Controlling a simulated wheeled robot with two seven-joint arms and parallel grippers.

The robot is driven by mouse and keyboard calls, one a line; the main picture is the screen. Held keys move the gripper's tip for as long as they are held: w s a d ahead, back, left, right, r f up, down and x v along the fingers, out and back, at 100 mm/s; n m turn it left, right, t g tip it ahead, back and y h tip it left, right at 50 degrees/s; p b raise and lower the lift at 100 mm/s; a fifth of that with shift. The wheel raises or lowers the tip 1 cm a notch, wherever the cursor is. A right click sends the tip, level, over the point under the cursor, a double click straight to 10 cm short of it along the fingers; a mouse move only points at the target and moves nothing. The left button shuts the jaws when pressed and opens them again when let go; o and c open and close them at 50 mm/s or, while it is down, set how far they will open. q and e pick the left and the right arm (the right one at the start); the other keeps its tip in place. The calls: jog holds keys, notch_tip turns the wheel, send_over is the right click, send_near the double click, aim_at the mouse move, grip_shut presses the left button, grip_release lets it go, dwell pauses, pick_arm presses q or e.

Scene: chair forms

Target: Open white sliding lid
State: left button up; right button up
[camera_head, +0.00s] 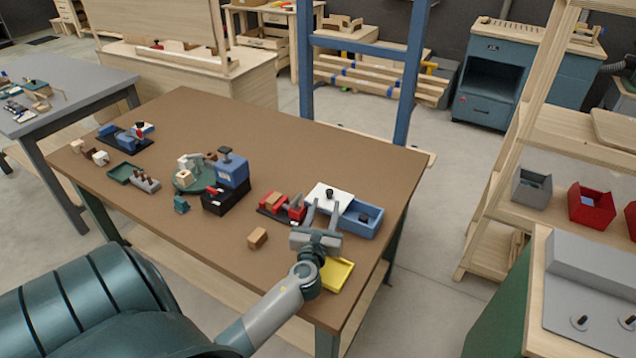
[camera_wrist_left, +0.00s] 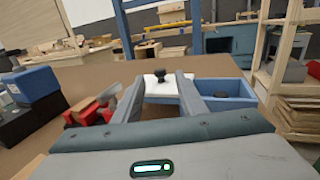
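The white sliding lid (camera_head: 328,196) with a dark knob lies over the left part of a blue box (camera_head: 362,218) near the table's right end. The right part of the box is uncovered and a dark round item lies inside. My left gripper (camera_head: 322,208) is at the lid's near side, its two fingers spread apart. I cannot tell whether a finger touches the lid. My right gripper is not in view.
A red vise-like block (camera_head: 282,206) stands just left of the lid. A blue box on a black base (camera_head: 230,180) stands further left. The brown table (camera_head: 230,120) is clear at the back.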

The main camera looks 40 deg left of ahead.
pick_arm(q)
jog(key=b+v, duration=0.1)
jog(key=v, duration=0.8)
jog(key=shift+s+d, duration=0.15)
jog(key=shift+s, duration=0.1)
jog(key=shift+f, duration=0.1)
